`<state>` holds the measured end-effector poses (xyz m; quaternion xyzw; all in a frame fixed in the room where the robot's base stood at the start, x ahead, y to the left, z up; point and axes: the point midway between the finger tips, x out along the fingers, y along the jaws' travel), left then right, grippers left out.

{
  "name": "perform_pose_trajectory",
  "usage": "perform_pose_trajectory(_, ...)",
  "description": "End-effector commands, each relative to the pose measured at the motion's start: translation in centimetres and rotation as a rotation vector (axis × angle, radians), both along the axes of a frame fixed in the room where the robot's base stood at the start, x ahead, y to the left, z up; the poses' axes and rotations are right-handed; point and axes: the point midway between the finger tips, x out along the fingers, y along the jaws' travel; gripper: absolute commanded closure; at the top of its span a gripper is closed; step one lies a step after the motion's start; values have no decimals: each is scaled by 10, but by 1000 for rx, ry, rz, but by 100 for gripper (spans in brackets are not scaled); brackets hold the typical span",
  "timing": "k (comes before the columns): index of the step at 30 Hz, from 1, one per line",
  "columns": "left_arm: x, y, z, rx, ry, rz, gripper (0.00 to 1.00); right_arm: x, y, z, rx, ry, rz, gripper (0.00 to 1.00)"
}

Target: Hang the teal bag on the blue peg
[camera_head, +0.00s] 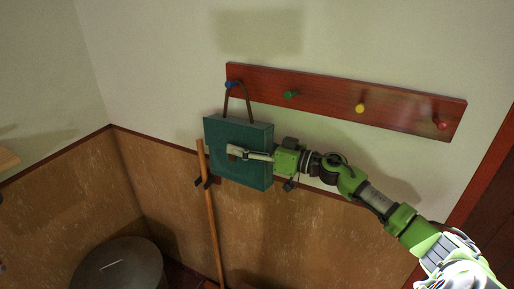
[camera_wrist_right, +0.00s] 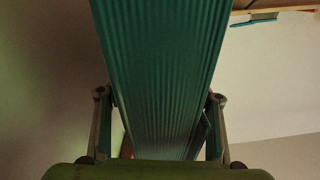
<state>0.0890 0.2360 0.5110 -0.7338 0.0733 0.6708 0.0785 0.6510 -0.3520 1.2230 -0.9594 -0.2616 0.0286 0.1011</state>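The teal bag (camera_head: 224,132) is upright against the wall below the left end of the red peg board. Its thin brown handle (camera_head: 248,104) rises in a loop to the blue peg (camera_head: 231,84). The handle's top meets the peg, but I cannot tell if it is over it or in front of it. My right gripper (camera_head: 240,154) reaches in from the right, one finger across the bag's front. In the right wrist view the bag's narrow side (camera_wrist_right: 160,70) lies between the two fingers (camera_wrist_right: 160,108), which press close on both faces. My left gripper is out of view.
The red board (camera_head: 325,97) also carries a green peg (camera_head: 291,94), a yellow peg (camera_head: 360,108) and a red peg (camera_head: 441,125). A wooden pole (camera_head: 211,235) leans below the bag. A round dark lid or tabletop (camera_head: 118,268) is at the lower left.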

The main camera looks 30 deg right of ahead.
Motion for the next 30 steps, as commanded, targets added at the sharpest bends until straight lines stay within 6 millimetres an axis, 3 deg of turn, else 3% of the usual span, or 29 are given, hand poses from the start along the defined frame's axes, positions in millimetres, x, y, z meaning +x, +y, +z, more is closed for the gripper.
perform_pose_trajectory(12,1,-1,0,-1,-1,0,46,-42,-24,1,0,0,1,41)
perform_pose_trajectory(24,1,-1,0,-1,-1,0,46,-49,-29,2,0,-4,-1,41)
perform_pose_trajectory(30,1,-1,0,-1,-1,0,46,-47,-23,-7,10,-48,-71,41)
